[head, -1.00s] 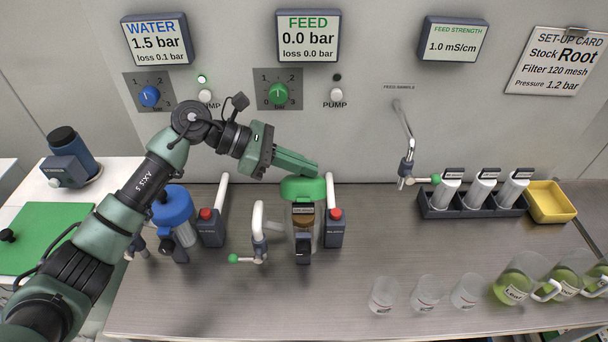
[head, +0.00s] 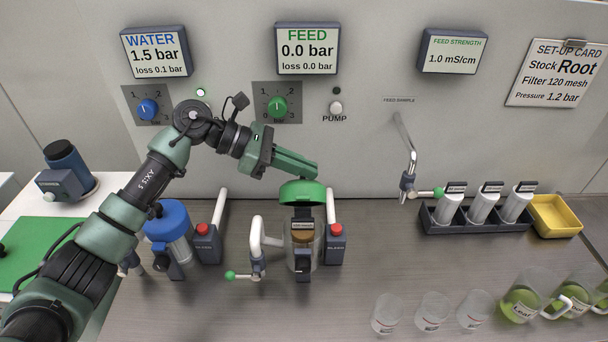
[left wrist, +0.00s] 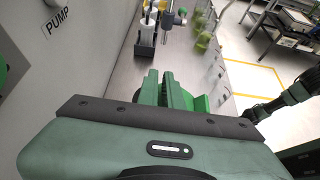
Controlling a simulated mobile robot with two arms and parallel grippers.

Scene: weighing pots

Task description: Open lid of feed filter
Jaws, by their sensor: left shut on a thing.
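The feed filter (head: 303,252) stands on the bench below the FEED display, a clear housing with a brown element inside. Its green lid (head: 303,191) is tilted up above the housing, with a gap at the front. My left gripper (head: 312,172) is at the top of the lid and shut on it; the fingers also show in the left wrist view (left wrist: 172,92), with green lid parts between and beside them. The exact grip contact is hidden. My right gripper is not in view.
A blue-lidded water filter (head: 170,226) stands to the left. Red-topped bleed units (head: 335,243) flank the filters. A green-tipped valve (head: 245,275) is close in front-left of the feed filter. Clear cups (head: 388,314) and jugs stand at front right; the bench centre right is clear.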

